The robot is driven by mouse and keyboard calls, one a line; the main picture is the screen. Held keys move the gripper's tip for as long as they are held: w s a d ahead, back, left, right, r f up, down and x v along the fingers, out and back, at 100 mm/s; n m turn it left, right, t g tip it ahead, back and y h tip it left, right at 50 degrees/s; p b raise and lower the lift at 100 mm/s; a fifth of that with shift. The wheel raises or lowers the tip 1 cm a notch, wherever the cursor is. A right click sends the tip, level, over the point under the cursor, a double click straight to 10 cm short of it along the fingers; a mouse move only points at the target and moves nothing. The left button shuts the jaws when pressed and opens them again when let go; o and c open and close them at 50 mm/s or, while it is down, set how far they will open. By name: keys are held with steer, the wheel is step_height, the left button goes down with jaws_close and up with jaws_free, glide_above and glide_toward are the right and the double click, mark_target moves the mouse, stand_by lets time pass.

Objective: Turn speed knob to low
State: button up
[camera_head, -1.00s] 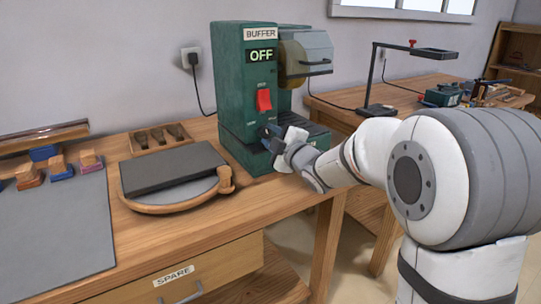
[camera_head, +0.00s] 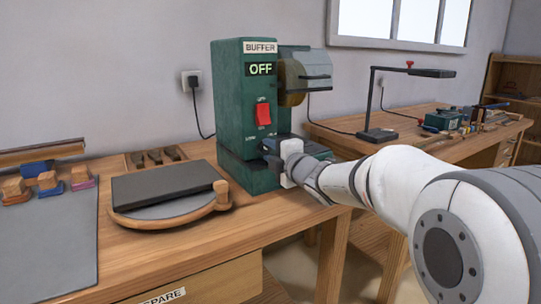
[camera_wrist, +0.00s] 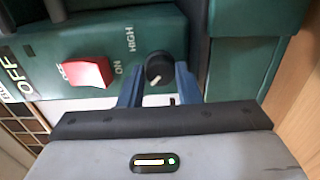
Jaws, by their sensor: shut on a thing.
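The green buffer machine (camera_head: 229,95) stands on the bench with a lit OFF display (camera_head: 261,69) and a red switch (camera_head: 263,114). In the wrist view the black speed knob (camera_wrist: 158,66) is between the blue fingers of my gripper (camera_wrist: 158,76), which is shut on it. The knob's white mark points down and slightly left in that view, away from the HIGH label (camera_wrist: 131,39). The red switch also shows there (camera_wrist: 88,72). In the head view my gripper (camera_head: 270,150) is at the machine's lower front and hides the knob.
A round wooden board with a dark slab (camera_head: 165,185) lies left of the machine. Sanding blocks (camera_head: 46,180) and a grey mat (camera_head: 50,240) are farther left. A lamp (camera_head: 375,105) stands on the right bench. The buffing wheel (camera_head: 290,82) is above my wrist.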

steer(key=shift+a, duration=0.1)
steer(key=o, duration=1)
steer(key=shift+c, duration=0.2)
steer(key=shift+f, duration=0.1)
